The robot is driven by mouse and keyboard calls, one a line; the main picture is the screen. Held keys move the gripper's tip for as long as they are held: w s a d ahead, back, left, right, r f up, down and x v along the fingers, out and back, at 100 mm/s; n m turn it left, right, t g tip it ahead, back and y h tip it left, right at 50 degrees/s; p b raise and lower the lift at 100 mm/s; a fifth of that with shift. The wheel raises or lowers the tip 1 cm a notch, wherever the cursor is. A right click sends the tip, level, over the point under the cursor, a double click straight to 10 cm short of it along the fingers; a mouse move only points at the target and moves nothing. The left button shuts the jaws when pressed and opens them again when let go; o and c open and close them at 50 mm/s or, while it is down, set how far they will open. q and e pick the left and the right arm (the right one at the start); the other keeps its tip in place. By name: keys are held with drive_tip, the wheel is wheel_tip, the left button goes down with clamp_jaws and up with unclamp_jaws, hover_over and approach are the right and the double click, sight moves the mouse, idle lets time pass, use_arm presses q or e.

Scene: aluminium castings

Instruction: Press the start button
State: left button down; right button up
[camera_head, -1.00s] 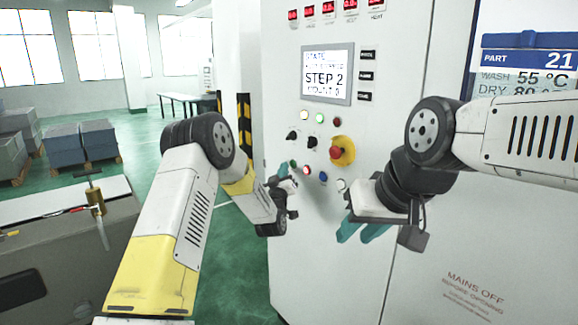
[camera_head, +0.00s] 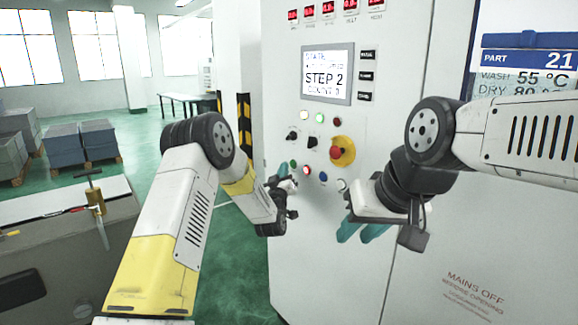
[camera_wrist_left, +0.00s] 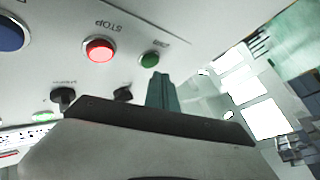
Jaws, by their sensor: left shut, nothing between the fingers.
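The green start button (camera_head: 293,163) is at the left end of the lower button row on the white cabinet's control panel. In the left wrist view the green button (camera_wrist_left: 150,59) shows beside the lit red stop button (camera_wrist_left: 100,48); its label is upside down and blurred. My left gripper (camera_head: 277,176) is shut and empty, close to the panel by the green button. In the wrist view its teal fingertips (camera_wrist_left: 161,76) appear just below the green button; I cannot tell whether they touch. My right gripper (camera_head: 362,233) is open and empty, lower right of the buttons.
A yellow-ringed red emergency knob (camera_head: 342,151), black switches (camera_head: 311,142) and a blue button (camera_head: 323,176) are close by. The display (camera_head: 327,74) reads STEP 2. A grey bench (camera_head: 60,245) stands at the left, with green floor between it and the cabinet.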

idle(0.6)
use_arm(q)
drive_tip(key=shift+w+d, duration=0.25)
drive_tip(key=shift+d, duration=0.1)
